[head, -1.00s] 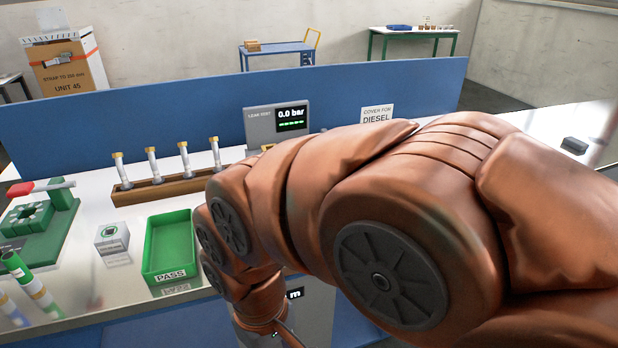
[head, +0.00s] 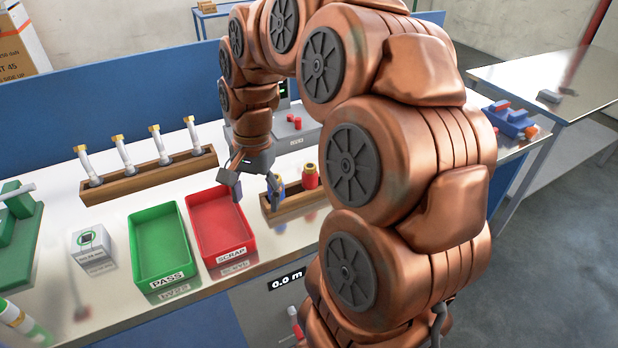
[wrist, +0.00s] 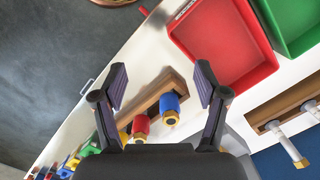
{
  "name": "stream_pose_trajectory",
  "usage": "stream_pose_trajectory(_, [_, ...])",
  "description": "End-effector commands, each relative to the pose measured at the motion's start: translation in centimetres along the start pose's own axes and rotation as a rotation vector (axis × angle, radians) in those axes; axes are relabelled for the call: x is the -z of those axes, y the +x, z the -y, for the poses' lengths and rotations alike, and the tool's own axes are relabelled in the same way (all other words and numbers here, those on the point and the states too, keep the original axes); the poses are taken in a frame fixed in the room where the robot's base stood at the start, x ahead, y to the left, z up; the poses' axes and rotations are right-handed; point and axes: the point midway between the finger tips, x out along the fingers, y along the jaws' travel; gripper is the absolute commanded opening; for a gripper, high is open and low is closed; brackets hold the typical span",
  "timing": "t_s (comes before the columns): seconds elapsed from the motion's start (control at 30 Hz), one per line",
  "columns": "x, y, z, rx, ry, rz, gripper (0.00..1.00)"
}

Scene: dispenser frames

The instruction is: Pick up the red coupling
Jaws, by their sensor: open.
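The red coupling (head: 311,177) stands upright with a brass top in a short wooden rack (head: 301,199). A blue coupling (head: 279,183) stands to its left, partly hidden by a finger of my gripper. My gripper (head: 254,190) is open and empty, pointing down by the left end of the rack. In the wrist view, the red coupling (wrist: 141,124) and the blue coupling (wrist: 169,104) show between the spread fingers of my gripper (wrist: 161,80), with the red one nearer the left finger. The wooden rack (wrist: 151,97) lies crosswise there. Neither coupling touches a finger that I can make out.
A red SCRAP tray (head: 222,243) and a green PASS tray (head: 160,250) lie left of the rack. A longer wooden rack (head: 150,172) with several brass-topped pieces stands behind them. A grey device with red knobs (head: 294,123) stands behind. A blue fixture (head: 510,119) is at the right.

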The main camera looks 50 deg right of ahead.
Motion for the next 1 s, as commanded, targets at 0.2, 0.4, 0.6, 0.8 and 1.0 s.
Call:
stream_pose_trajectory(0.2, [9.6, -0.4, -0.6, 0.053, 0.433, 0.002, 0.73])
stream_pose_trajectory(0.4, [16.9, 0.0, -3.2, 0.085, 0.782, 0.004, 0.73])
stream_pose_trajectory(0.6, [20.5, 0.5, -5.3, 0.098, 0.971, 0.004, 0.73])
stream_pose_trajectory(0.8, [21.1, 1.3, -5.7, 0.098, 1.007, 0.005, 0.73])
stream_pose_trajectory(1.0, [21.2, 2.9, -5.5, 0.102, 1.006, 0.004, 0.73])
